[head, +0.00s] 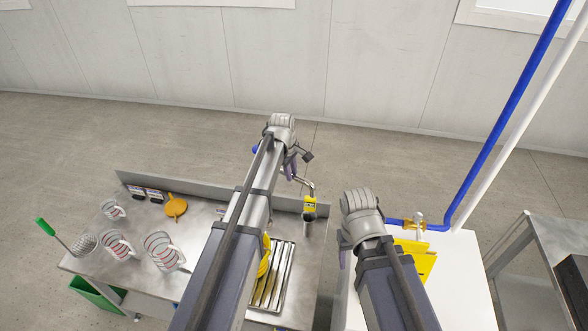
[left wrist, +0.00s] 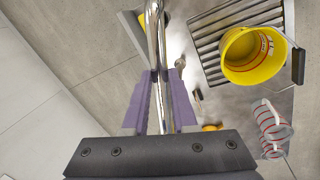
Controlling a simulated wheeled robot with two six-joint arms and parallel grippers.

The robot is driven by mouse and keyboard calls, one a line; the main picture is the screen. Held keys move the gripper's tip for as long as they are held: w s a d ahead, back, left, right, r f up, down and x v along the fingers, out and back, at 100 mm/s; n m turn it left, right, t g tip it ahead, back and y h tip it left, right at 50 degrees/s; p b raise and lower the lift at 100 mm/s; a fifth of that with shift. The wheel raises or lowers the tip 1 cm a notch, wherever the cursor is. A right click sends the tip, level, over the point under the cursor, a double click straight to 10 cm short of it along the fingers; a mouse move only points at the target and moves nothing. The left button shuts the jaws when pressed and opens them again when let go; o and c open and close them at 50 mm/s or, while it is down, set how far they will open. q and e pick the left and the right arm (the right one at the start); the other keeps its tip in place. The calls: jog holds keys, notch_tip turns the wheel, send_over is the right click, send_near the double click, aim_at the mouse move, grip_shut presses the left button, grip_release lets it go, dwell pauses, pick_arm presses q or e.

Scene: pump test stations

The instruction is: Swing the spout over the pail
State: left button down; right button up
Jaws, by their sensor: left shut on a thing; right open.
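The chrome spout (head: 305,184) stands at the back of the steel bench in the head view, mostly hidden by my left arm and gripper. My left gripper (head: 291,166) is shut on the spout, and its purple fingers (left wrist: 160,100) sit either side of the chrome pipe (left wrist: 154,40) in the left wrist view. The yellow pail (left wrist: 255,56) stands on the slatted drain, right of the pipe and apart from it in that view. In the head view the pail (head: 265,257) is mostly behind my left arm. My right gripper (head: 343,258) is open, over the white cabinet's left edge.
Several measuring jugs (head: 117,244) and an orange funnel (head: 175,205) stand on the bench's left part. The slatted drain (head: 282,270) lies right of my left arm. A yellow-tagged part (head: 309,204) is by the spout. A blue pipe (head: 500,120) rises behind the white cabinet (head: 455,265).

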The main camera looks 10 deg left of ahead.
pick_arm(q)
jog(key=s+a+m+g, duration=0.1)
jog(key=s+a+m, duration=0.3)
jog(key=a+m, duration=0.2)
jog(key=s+a+m+g+h, duration=0.1)
jog(key=s+a+m, duration=0.3)
jog(key=a+m, duration=0.3)
jog(key=shift+s+m, duration=0.15)
jog(key=shift+m, duration=0.25)
jog(key=shift+a, duration=0.1)
jog(key=c, duration=0.7)
grip_release()
jog(key=shift+a, duration=0.1)
